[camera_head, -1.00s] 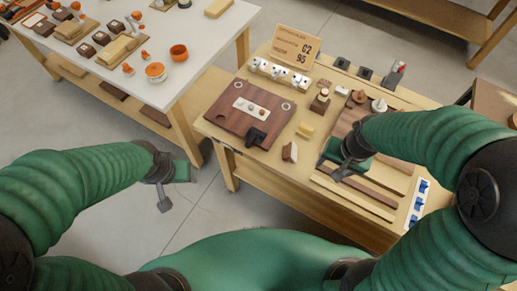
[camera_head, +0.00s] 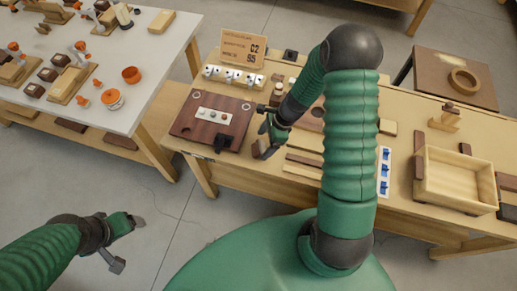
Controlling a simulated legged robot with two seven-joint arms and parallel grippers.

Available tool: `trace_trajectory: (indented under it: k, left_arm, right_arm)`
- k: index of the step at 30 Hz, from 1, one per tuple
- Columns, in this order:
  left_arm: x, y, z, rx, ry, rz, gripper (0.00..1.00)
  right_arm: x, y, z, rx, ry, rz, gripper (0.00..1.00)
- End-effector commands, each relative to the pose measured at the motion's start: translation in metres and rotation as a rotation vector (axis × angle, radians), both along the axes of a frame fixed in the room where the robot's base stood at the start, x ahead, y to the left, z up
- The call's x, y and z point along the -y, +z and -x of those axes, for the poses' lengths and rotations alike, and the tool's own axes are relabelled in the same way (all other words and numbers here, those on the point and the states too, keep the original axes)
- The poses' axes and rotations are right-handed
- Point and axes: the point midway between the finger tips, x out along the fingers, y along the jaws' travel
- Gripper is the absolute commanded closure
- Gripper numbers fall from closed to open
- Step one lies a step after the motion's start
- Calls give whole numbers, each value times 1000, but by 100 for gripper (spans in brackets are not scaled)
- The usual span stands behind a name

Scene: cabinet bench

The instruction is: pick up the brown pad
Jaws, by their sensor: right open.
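No single thing is clearly the brown pad. A dark brown board (camera_head: 184,127) lies on the wooden bench, with a white button strip (camera_head: 213,116) and a black part (camera_head: 226,143) on it. A flat brown piece (camera_head: 418,167) stands by the left wall of the wooden tray. My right gripper (camera_head: 265,141) is open and empty, near the right edge of the board. Its arm hides much of the middle bench. My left gripper (camera_head: 130,243) is open and empty over the floor, away from the bench.
An open wooden tray (camera_head: 455,203) sits at the bench's right. A row of white units (camera_head: 232,76) and a sign (camera_head: 243,48) stand behind the board. Blue switches (camera_head: 384,173) are right of my arm. A white table (camera_head: 150,60) with orange-topped parts stands at left.

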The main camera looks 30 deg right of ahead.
Motion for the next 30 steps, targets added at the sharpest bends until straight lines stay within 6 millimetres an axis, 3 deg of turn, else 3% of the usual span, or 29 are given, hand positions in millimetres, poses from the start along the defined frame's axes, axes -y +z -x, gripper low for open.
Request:
trace_trajectory:
  k: [6, 13, 27, 30]
  left_arm:
    - [0, 0, 0, 0, 0, 0, 21]
    - [0, 0, 0, 0, 0, 0, 21]
    - [0, 0, 0, 0, 0, 0, 21]
    - [0, 0, 0, 0, 0, 0, 21]
  right_arm:
    - [-13, -32, -5, -2, 1, -2, 16]
    - [-13, -32, -5, 0, 2, 1, 18]
    - [-13, -33, -5, 0, 2, 0, 79]
    - [-13, -33, -5, -1, 2, 1, 82]
